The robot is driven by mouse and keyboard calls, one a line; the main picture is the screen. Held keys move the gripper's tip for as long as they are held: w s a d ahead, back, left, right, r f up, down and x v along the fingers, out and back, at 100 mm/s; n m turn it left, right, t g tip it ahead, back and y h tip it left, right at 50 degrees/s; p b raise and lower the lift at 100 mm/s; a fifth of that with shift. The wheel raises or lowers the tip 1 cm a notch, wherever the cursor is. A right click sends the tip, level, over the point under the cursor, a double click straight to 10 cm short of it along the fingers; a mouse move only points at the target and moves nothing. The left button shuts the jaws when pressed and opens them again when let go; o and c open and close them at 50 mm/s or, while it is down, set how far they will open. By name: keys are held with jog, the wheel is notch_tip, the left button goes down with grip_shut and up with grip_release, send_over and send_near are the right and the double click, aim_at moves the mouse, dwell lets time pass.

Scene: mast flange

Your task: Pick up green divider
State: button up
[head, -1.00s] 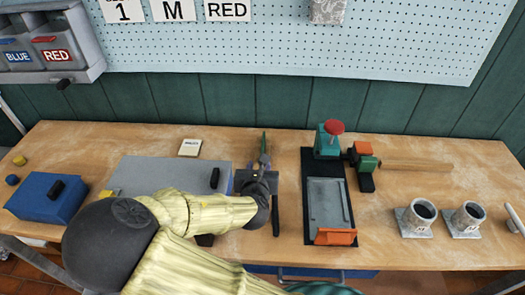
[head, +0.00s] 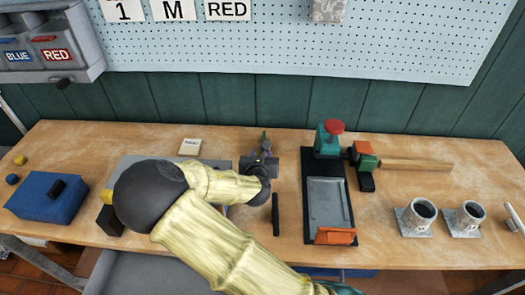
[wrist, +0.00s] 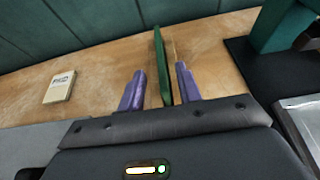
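The green divider (wrist: 160,66) is a thin upright panel standing on the wooden bench. In the wrist view it runs between the two purple fingers of my gripper (wrist: 160,88). Gaps show on both sides of it, so the fingers are open and not clamped on it. In the head view only the upper end of the divider (head: 264,138) shows, just beyond my gripper (head: 263,157). My gripper and wrist hide its lower part.
A black-based fixture (head: 309,220) with a teal block and red knob (head: 334,126) stands right of my gripper. A white card (head: 190,146) lies to the left, behind a grey panel (head: 215,164). Two grey cups (head: 422,209) (head: 471,209) stand far right. A dark bar (head: 276,215) lies near.

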jog(key=x, duration=0.5)
jog(key=shift+s+d+f+p, duration=0.1)
jog(key=shift+f+p, duration=0.2)
grip_shut()
